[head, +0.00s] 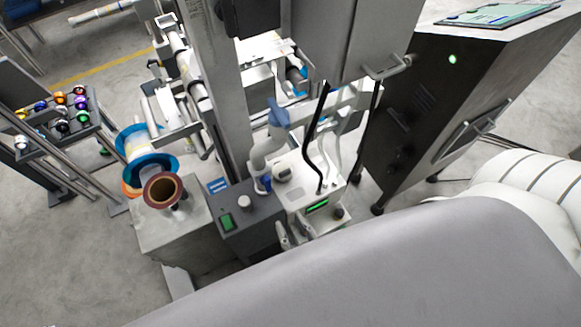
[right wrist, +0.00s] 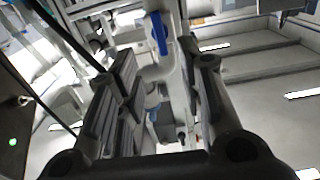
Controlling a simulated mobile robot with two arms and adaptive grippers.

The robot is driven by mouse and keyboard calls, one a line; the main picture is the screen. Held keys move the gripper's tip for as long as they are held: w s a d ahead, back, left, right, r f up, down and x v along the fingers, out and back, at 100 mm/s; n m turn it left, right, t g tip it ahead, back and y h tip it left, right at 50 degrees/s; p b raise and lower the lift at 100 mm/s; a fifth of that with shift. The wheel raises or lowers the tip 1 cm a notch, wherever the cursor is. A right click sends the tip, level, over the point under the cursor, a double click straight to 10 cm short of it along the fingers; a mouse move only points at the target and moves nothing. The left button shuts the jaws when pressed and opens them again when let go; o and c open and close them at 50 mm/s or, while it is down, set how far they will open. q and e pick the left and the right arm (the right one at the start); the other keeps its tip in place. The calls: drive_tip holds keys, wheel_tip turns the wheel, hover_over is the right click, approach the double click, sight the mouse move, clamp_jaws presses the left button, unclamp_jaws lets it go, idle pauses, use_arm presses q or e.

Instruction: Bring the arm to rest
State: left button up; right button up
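My right gripper (head: 292,234) shows only partly in the head view, as small grey fingertips above the edge of a large smooth grey part of mine. The rest of it is hidden behind that part. In the right wrist view its two dark padded fingers (right wrist: 165,95) stand apart with a gap between them. I see nothing held in the gap; a white pipe-like machine part with a blue lever (right wrist: 160,32) shows beyond it. My left gripper is in neither view.
A white and grey machine (head: 312,190) stands just beyond the right gripper, under a grey column. A dark cabinet (head: 425,120) stands to the right. A copper-coloured reel (head: 163,190) sits on a grey block at left. A rack of coloured spools (head: 70,105) stands farther left.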

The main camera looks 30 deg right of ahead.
drive_tip(key=shift+f, duration=0.1)
drive_tip(key=s+f+n+g+y, duration=0.15)
drive_tip(key=f+g, duration=0.25)
drive_tip(key=f, duration=0.7)
drive_tip(key=s+f+n+g+y, duration=0.1)
drive_tip(key=s+f+g, duration=0.25)
drive_tip(key=f, duration=0.65)
drive_tip(key=s+d+f+g+h, duration=0.3)
drive_tip(key=s+d+f+g, duration=0.6)
drive_tip(key=s+f, duration=0.5)
drive_tip(key=d+f, duration=0.1)
drive_tip(key=d, duration=0.1)
drive_tip(key=shift+s+d, duration=0.3)
drive_tip(key=shift+s, duration=0.05)
drive_tip(key=shift+g, duration=0.25)
